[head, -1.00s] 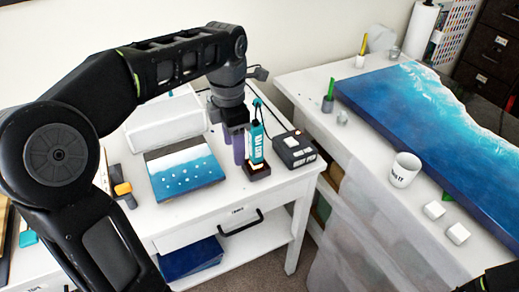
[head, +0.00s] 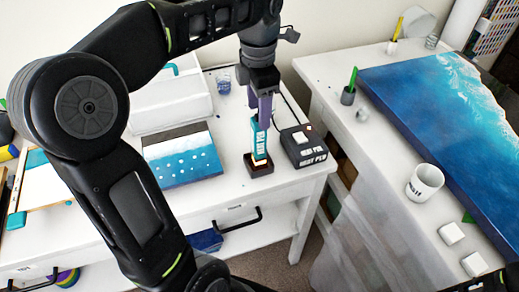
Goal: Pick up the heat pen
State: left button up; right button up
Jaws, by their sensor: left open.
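The heat pen (head: 258,140) is a teal, upright tool with lettering. It stands in a small dark holder (head: 259,169) on the white desk. My left gripper (head: 264,112) points down at the pen's upper end, with its purple fingers overlapping the pen's top in the head view. The gripper is open. Whether the fingers straddle the pen is hard to tell, since the near finger and the wrist hide the top. My right gripper is not in view.
A black box labelled heat pen (head: 303,146) stands just right of the holder, with a cable behind it. A small wave painting (head: 182,160) lies to the left. A blue jar (head: 223,84) stands behind. The right table (head: 395,160) bears a mug (head: 424,183) and a large blue panel (head: 430,110).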

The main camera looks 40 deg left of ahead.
aim_at(259, 131)
pick_arm(q)
notch_tip(259, 131, down, 2)
jog(key=shift+f+b, duration=0.1)
jog(key=shift+b, duration=0.55)
jog(key=shift+s+f+p, duration=0.1)
jog(key=shift+f+p, duration=0.6)
jog(key=shift+f, duration=1.85)
grip_shut()
